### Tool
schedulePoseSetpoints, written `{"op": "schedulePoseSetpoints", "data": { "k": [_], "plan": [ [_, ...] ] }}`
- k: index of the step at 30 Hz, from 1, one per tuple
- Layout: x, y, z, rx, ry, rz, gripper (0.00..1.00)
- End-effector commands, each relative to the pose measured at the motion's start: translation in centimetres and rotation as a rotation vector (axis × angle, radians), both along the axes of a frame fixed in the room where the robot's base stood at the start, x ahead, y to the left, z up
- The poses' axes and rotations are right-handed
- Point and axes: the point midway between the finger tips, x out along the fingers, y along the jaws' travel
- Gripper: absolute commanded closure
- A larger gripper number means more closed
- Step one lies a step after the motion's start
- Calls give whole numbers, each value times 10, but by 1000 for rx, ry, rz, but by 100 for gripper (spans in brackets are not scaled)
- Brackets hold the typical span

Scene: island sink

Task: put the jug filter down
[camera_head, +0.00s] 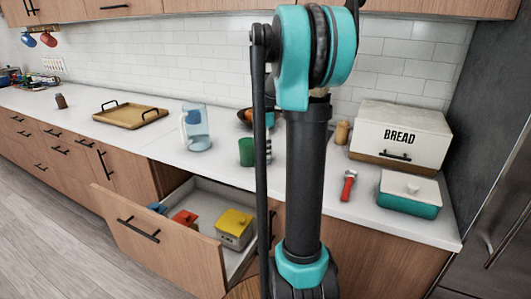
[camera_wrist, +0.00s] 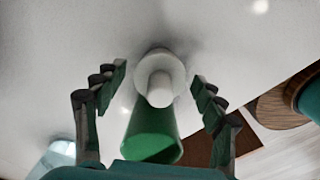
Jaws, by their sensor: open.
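The jug filter (camera_wrist: 160,82), a small white piece with a round narrower end and a wider rim, is on the white countertop between my fingers in the wrist view. My gripper (camera_wrist: 160,95) is open, with a finger on each side of it and a visible gap to both. In the head view my arm hides the filter and most of my gripper. A clear blue-tinted jug (camera_head: 196,127) with a handle stands on the counter to the left. A green cup (camera_wrist: 152,135) is right beside the filter; it also shows in the head view (camera_head: 246,152).
An open drawer (camera_head: 165,240) below holds a yellow-lidded box (camera_head: 234,228) and a red item (camera_head: 185,218). A wooden tray (camera_head: 130,113) lies left of the jug. A red-handled tool (camera_head: 348,185), bread box (camera_head: 400,135) and teal dish (camera_head: 408,195) are right.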

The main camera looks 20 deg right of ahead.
Motion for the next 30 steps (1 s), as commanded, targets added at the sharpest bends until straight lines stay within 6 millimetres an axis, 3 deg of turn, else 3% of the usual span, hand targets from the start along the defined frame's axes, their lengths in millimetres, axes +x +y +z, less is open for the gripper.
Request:
{"op": "schedulePoseSetpoints", "data": {
  "k": [9,15,30],
  "plan": [
    [0,0,65,0,0,0,30],
    [0,0,93,0,0,0,30],
    [0,0,103,0,0,0,30]
  ]
}}
